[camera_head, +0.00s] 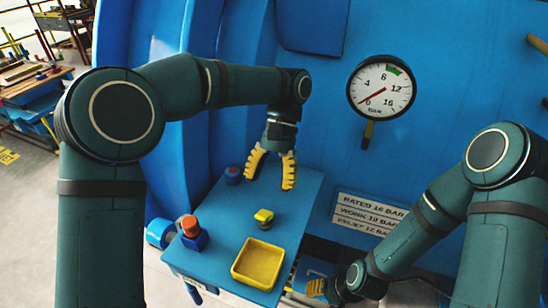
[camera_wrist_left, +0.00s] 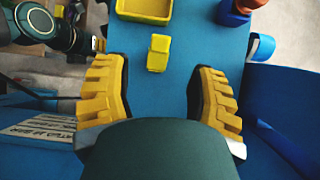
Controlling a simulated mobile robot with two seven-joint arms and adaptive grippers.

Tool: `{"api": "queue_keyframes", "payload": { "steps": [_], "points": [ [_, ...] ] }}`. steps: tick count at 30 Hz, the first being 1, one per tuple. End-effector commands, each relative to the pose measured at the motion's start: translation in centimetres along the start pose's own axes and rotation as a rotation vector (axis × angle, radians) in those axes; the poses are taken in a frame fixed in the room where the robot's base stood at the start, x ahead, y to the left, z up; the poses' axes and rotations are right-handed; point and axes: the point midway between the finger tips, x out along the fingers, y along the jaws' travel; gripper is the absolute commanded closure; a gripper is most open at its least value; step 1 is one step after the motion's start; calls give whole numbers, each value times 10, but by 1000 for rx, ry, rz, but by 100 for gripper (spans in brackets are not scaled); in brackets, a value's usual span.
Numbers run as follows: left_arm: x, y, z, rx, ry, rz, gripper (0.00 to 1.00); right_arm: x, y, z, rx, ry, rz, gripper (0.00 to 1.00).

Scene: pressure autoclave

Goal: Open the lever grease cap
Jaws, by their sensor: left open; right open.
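A small yellow cap (camera_head: 264,217), which I take for the lever grease cap, stands on the blue shelf (camera_head: 222,260), behind a yellow tray. In the left wrist view the cap (camera_wrist_left: 158,52) shows a narrower tab on its far side and lies ahead of the gap between the fingers. My left gripper (camera_head: 269,183) points down over the back of the shelf, behind the cap, open and empty. My right gripper (camera_head: 315,288) is low, right of the shelf, partly hidden by its own wrist; it is open.
The yellow tray (camera_head: 258,264) is at the shelf's front. An orange knob on a blue block (camera_head: 193,236) is at the left edge, a dark blue knob (camera_head: 233,175) at the back left. A pressure gauge (camera_head: 381,87) and rating plate (camera_head: 366,214) are on the blue wall.

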Motion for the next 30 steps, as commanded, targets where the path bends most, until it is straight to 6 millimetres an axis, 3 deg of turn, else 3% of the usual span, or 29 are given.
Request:
{"api": "queue_keyframes", "payload": {
  "steps": [3, 10, 25, 30],
  "points": [
    [-20, 0, -1, -1, 2, 0, 43, 0, 0, 0, 0, 0, 0, 53],
    [-44, 0, -1, 0, 0, 0, 43, 0, 0, 0, 0, 0, 0, 53],
    [-51, 0, 0, -1, 0, -2, 43, 1, 0, 0, 0, 0, 0, 53],
    [-50, 7, 6, -35, 53, -32, 43, 14, 5, 3, -1, -3, 1, 53]
  ]
}}
